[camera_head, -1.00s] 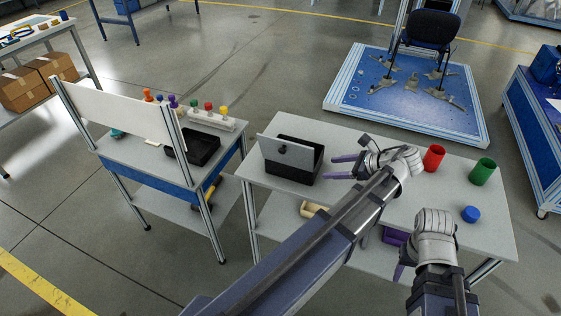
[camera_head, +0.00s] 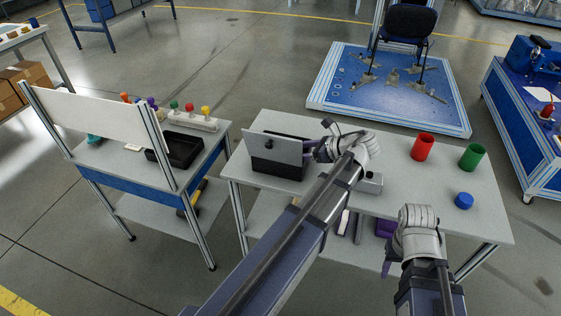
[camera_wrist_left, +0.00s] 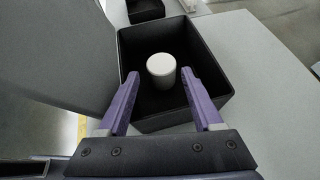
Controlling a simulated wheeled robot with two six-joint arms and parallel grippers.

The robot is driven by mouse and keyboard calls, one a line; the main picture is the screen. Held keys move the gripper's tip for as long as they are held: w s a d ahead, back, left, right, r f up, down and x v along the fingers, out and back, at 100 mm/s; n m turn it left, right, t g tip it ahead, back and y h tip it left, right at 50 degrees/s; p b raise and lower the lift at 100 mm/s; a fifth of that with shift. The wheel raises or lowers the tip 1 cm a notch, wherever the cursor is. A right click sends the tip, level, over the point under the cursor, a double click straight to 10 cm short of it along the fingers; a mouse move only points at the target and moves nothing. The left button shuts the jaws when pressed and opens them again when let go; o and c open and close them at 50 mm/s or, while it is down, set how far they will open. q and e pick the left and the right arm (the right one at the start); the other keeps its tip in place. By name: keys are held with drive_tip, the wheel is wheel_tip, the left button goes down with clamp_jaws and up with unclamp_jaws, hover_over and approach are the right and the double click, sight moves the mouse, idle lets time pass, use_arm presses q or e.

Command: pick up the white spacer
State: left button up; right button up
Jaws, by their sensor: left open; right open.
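The white spacer (camera_wrist_left: 161,69) stands upright in a black open box (camera_wrist_left: 192,30) in the left wrist view. My left gripper (camera_wrist_left: 158,77) is open, with its purple fingers reaching over the near side of the box, one on each side of the spacer and apart from it. In the head view the black box (camera_head: 278,182) stands on the grey table with a grey panel at its front, and the spacer is hidden. My left gripper (camera_head: 311,150) is at the box's right side there. My right gripper (camera_head: 388,268) is open and empty, low by the table's front edge.
A red cup (camera_head: 422,148), a green cup (camera_head: 472,158) and a blue round piece (camera_head: 464,201) stand on the table's right part. A side bench at left holds a black tray (camera_head: 185,150) and a rack of coloured-knob pieces (camera_head: 192,121). The grey panel (camera_wrist_left: 58,50) is close to the left finger.

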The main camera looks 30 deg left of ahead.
use_arm(q)
drive_tip(key=shift+b+x, duration=1.35)
drive_tip(key=shift+x, duration=1.1)
drive_tip(key=shift+a+f, duration=0.15)
drive_tip(key=shift+f, duration=0.05)
drive_tip(key=shift+r, duration=0.1)
clamp_jaws()
drive_tip(key=shift+r, duration=0.1)
wheel_tip(320, 180, up, 10)
drive_tip(key=p, duration=1)
